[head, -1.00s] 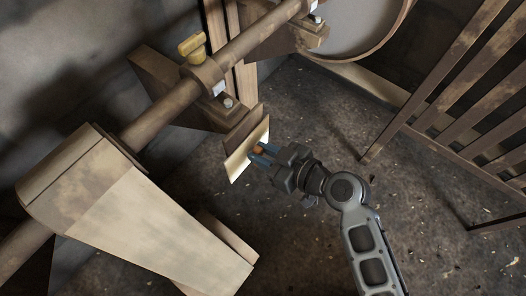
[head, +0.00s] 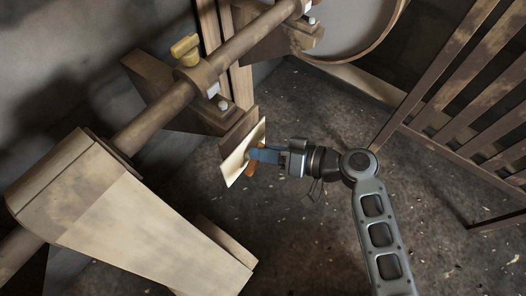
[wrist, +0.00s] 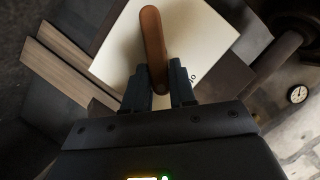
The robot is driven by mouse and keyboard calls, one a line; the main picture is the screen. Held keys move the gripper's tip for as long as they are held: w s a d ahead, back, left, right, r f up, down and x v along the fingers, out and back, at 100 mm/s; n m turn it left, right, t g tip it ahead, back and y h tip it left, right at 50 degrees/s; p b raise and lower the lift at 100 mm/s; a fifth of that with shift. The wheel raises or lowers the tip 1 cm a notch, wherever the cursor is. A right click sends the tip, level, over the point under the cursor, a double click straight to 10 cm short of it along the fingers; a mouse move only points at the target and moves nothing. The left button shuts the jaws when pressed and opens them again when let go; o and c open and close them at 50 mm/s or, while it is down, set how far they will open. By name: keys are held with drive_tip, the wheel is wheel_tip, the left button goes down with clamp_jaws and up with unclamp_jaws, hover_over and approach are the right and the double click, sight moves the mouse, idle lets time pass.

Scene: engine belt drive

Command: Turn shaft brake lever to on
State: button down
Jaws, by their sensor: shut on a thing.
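The shaft brake lever is an orange-brown handle (wrist: 153,45) in front of a pale plate (wrist: 110,50) in the wrist view. In the head view the lever (head: 251,170) shows as a small orange-brown piece beside the plate (head: 234,168), below my fingers. My gripper (head: 256,155) is at the plate, its blue fingers reaching in from the right. In the wrist view my gripper (wrist: 160,82) has one finger on each side of the lever's near end and is shut on it. Part of a dark marking shows on the plate; the rest is hidden.
A long shaft (head: 160,110) runs diagonally at the left through a bearing with a yellow cap (head: 185,48). A large pale tapered cover (head: 140,220) stands at the lower left. A slatted brown guard (head: 460,100) stands at the right. The floor between is clear.

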drive_tip(key=m+y, duration=0.1)
drive_tip(key=m, duration=0.1)
drive_tip(key=f+m+y+b, duration=0.1)
drive_tip(key=m, duration=0.2)
drive_tip(key=f+m+g+y, duration=0.1)
drive_tip(key=m, duration=0.1)
drive_tip(key=shift+w+d+f+m+y, duration=0.1)
drive_tip(key=shift+w+d+m+y, duration=0.2)
drive_tip(key=shift+w, duration=0.05)
drive_tip(key=shift+b, duration=0.3)
idle(0.3)
drive_tip(key=c, duration=1)
unclamp_jaws()
drive_tip(key=p+v, duration=0.1)
drive_tip(key=v, duration=0.6)
drive_tip(key=shift+s+d+p, duration=0.15)
drive_tip(key=shift+d+p, duration=0.15)
drive_tip(key=shift+d, duration=0.05)
drive_tip(key=shift+f, duration=0.1)
